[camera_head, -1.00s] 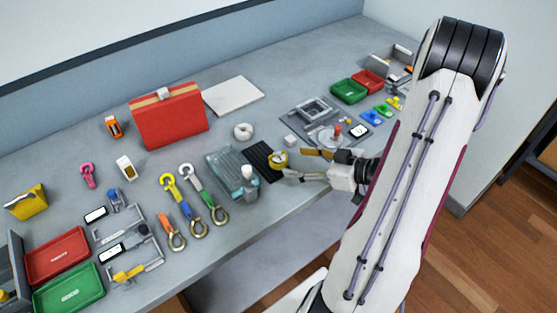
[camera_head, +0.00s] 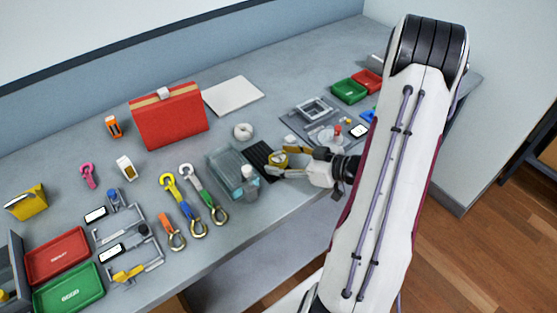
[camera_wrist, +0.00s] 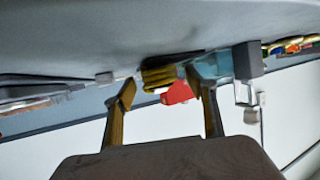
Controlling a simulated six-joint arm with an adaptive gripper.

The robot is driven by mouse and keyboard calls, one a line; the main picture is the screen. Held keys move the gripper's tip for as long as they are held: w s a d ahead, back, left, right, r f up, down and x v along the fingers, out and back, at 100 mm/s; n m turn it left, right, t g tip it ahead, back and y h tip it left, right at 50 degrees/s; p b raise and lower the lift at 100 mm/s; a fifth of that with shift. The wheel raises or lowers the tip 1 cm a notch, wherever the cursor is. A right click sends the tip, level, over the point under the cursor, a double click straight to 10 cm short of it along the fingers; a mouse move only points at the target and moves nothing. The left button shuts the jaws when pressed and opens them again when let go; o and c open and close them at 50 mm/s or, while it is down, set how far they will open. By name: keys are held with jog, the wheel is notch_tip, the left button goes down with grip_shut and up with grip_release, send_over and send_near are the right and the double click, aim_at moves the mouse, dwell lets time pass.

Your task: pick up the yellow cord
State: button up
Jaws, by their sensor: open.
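The yellow cord (camera_head: 279,159) is a small coil at the right end of a black ribbed mat, near the table's front edge. In the wrist view the coil (camera_wrist: 158,74) shows as yellow ribbed loops between and just beyond the fingertips. My gripper (camera_head: 284,164) is open, with its fingers at the coil, one on the far side and one on the near side. In the wrist view my gripper (camera_wrist: 163,88) has a wide gap between its fingers. Whether either finger touches the coil, I cannot tell.
A clear bluish box (camera_head: 230,168) and a white-capped bottle (camera_head: 249,174) stand left of the black mat (camera_head: 258,155). A white ring (camera_head: 243,131) lies behind. A grey fixture plate (camera_head: 305,118) with a clear dish (camera_head: 331,139) is close behind my gripper.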

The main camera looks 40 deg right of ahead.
aim_at(283, 159)
dwell(0.3)
jog(key=c, duration=1.2)
jog(key=shift+r, duration=0.25)
jog(key=shift+r, duration=4.8)
